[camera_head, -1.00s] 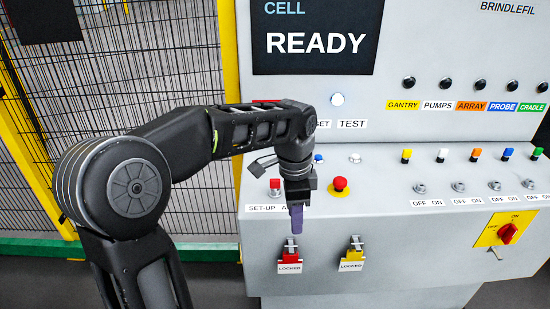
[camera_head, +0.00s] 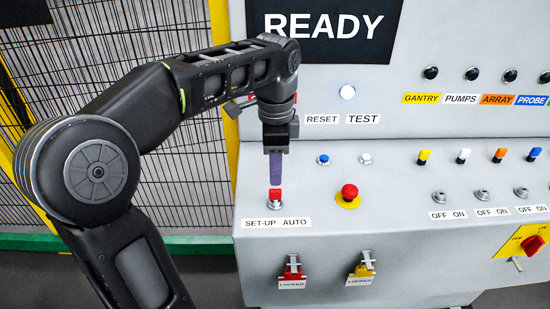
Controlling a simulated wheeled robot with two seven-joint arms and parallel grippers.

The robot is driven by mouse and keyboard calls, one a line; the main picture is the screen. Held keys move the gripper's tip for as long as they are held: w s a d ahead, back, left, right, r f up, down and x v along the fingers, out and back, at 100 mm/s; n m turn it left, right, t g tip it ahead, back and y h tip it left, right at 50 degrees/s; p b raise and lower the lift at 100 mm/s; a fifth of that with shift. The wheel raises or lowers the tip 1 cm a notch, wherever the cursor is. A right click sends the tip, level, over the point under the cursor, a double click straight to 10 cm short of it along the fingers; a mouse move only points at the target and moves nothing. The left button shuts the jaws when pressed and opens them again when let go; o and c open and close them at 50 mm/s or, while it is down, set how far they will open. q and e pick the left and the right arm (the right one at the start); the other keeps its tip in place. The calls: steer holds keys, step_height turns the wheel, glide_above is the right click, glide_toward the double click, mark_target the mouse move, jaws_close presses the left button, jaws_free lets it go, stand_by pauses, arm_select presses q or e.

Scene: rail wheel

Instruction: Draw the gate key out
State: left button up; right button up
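Two locks with small metal pieces standing up show low on the console front. One has a red body (camera_head: 291,271) and the other a yellow body (camera_head: 362,271); both have tags reading LOCKED. No label in view tells which holds the gate key. My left gripper (camera_head: 275,180) points down with purple fingers just above the red-capped SET-UP/AUTO selector (camera_head: 275,195), above and left of the locks. Its fingers are seen edge-on, so their opening is hidden, and whether they touch the selector is unclear. My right gripper is out of view.
A red emergency button (camera_head: 349,193) on a yellow base stands right of my gripper. Blue (camera_head: 323,160) and white (camera_head: 365,158) buttons sit behind. A red rotary switch (camera_head: 531,245) is at far right. Mesh fence (camera_head: 190,170) stands left of the console.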

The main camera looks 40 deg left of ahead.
mark_target(275, 190)
arm_select(q)
steer(key=shift+s+d, duration=0.1)
steer(key=shift+f, duration=0.25)
step_height(275, 190, down, 7)
steer(key=shift+f, duration=0.2)
jaws_close()
stand_by(0.6)
stand_by(0.4)
stand_by(1.3)
